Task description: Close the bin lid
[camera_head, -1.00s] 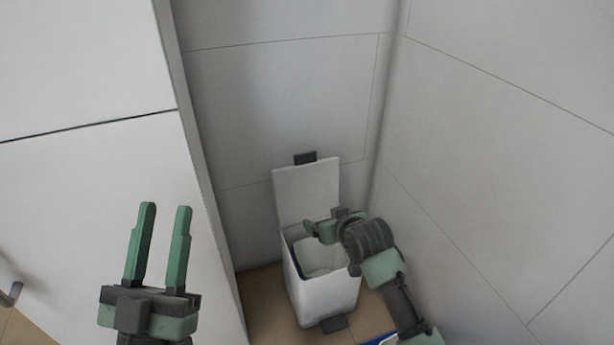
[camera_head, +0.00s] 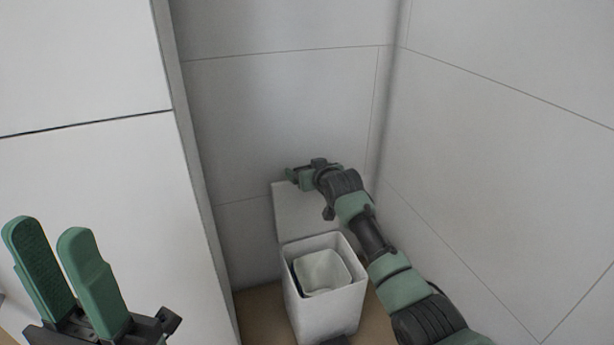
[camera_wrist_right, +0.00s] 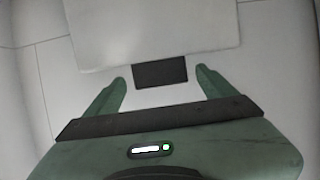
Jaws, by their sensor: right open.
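The white bin (camera_head: 328,308) stands on the floor in the corner, with a pale inner bucket (camera_head: 322,271) showing inside. Its white lid (camera_head: 292,212) is up, standing against the back wall. My right gripper (camera_head: 292,174) is at the lid's top edge and hides part of it. In the right wrist view, the open right gripper (camera_wrist_right: 160,80) has its fingers on either side of the lid's dark tab (camera_wrist_right: 159,72), apart from it, with the lid (camera_wrist_right: 150,28) beyond. My left gripper (camera_head: 40,232) is open and empty at the lower left, away from the bin.
A white cabinet side (camera_head: 90,200) stands left of the bin. Panelled walls rise behind the bin (camera_head: 280,110) and to its right (camera_head: 500,150). A strip of brown floor (camera_head: 262,312) shows around the bin. The dark pedal (camera_head: 336,341) is at the bin's front foot.

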